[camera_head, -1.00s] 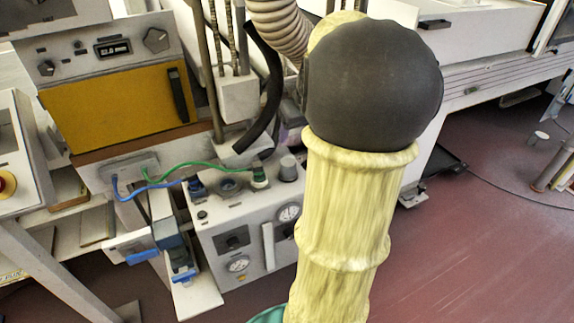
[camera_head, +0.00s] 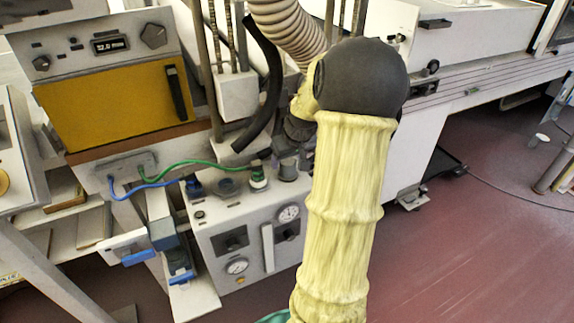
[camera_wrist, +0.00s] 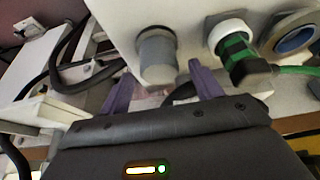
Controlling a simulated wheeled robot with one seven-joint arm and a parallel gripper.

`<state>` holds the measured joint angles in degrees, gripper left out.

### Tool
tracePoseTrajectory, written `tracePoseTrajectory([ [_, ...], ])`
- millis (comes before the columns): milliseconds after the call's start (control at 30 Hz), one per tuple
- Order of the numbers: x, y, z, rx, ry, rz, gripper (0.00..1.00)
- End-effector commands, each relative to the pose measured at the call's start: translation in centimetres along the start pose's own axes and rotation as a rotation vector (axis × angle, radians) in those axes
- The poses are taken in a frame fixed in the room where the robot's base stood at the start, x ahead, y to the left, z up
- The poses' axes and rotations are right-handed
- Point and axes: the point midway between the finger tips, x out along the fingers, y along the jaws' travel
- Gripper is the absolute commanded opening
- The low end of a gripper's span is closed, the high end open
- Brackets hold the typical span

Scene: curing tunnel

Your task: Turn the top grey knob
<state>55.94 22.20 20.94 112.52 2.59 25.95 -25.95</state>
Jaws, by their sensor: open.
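The top grey knob (camera_head: 288,169) is a short grey cylinder on the top face of a light-grey control box (camera_head: 213,217), right of a green plug. In the wrist view the knob (camera_wrist: 158,55) lies just beyond the fingertips, roughly in line with the gap between them. My gripper (camera_wrist: 161,72) is open, with two purple fingers spread apart and nothing between them. In the head view my arm partly hides the gripper, which shows as a dark shape close above the knob. I see no clear contact between fingers and knob.
A green plug and cable (camera_head: 258,178) sit beside the knob, also seen in the wrist view (camera_wrist: 238,55). A blue round fitting (camera_wrist: 295,38) is farther right there. A black hose (camera_head: 268,90) hangs behind. A yellow-fronted oven (camera_head: 115,105) stands left. Open floor lies at right.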

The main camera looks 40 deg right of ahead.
Motion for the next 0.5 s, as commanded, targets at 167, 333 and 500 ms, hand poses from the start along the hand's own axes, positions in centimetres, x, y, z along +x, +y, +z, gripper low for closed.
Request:
tracePoseTrajectory([
  [167, 2.2, 0.0, 0.0, 0.0, -0.001, 0.0, 0.64],
  [333, 2.6, 0.0, 0.0, 0.0, 0.001, 0.001, 0.64],
  [500, 2.6, 0.0, 0.0, 0.0, 0.001, 0.001, 0.64],
])
